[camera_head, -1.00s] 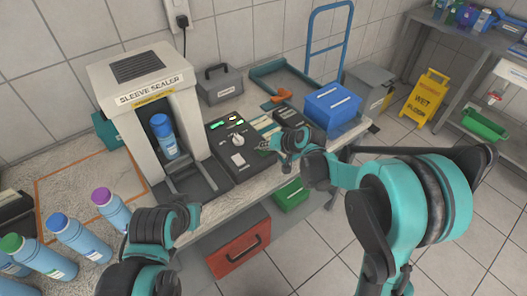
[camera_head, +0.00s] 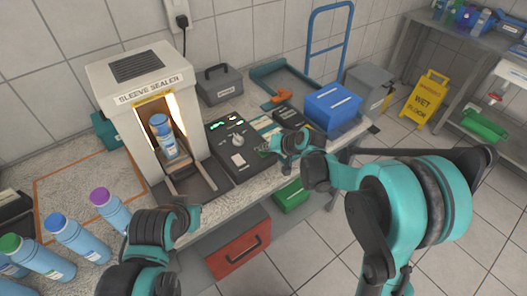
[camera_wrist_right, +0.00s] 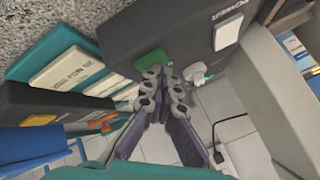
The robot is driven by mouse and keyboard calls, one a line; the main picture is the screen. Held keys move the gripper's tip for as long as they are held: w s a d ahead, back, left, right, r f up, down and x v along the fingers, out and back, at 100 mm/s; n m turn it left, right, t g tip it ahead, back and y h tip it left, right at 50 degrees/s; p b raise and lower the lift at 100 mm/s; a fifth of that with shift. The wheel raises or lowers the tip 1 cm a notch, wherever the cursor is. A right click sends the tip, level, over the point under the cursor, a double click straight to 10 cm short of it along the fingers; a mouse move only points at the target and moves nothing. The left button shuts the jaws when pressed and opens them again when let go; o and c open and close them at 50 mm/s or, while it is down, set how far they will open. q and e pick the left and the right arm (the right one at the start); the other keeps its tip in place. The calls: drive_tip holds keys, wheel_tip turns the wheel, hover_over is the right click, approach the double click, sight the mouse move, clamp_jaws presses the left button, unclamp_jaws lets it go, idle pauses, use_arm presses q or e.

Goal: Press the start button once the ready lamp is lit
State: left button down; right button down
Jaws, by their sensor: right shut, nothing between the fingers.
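The sleeve sealer (camera_head: 148,91) stands on the bench in the head view. Its chamber glows warm, and a blue bottle (camera_head: 164,140) stands inside. The dark control panel (camera_head: 222,142) beside it has small green lights (camera_head: 237,122), a white knob and a white switch (camera_head: 238,160). I cannot read which light is the ready lamp. My right gripper (camera_head: 270,147) is shut and empty at the panel's right side. In the right wrist view its closed fingertips (camera_wrist_right: 163,80) are close to a green button (camera_wrist_right: 152,61); contact cannot be told.
Several capped bottles (camera_head: 80,238) stand at the front left. A red toolbox (camera_head: 238,245) is below the bench.

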sight(265, 153)
drive_tip(key=shift+r+p, duration=0.5)
drive_tip(key=shift+r, duration=0.3)
drive_tip(key=shift+r+p, duration=1.85)
drive_tip(key=shift+r, duration=0.65)
drive_tip(key=s+d+r+h, duration=0.1)
drive_tip(key=s+d+r, duration=0.25)
drive_tip(key=s, duration=0.25)
drive_tip(key=s+d+r+h, duration=0.2)
drive_tip(key=s+d+r, duration=0.1)
drive_tip(key=s+d, duration=0.25)
drive_tip(key=s+d+f+h, duration=0.1)
drive_tip(key=s+d, duration=0.3)
drive_tip(key=s, duration=0.4)
drive_tip(key=s+d+f+h, duration=0.1)
drive_tip(key=s+d, duration=0.3)
drive_tip(key=s, duration=0.4)
drive_tip(key=shift+d+n+h+b, duration=0.15)
drive_tip(key=shift+n+h+b, duration=0.2)
drive_tip(key=shift+h, duration=0.25)
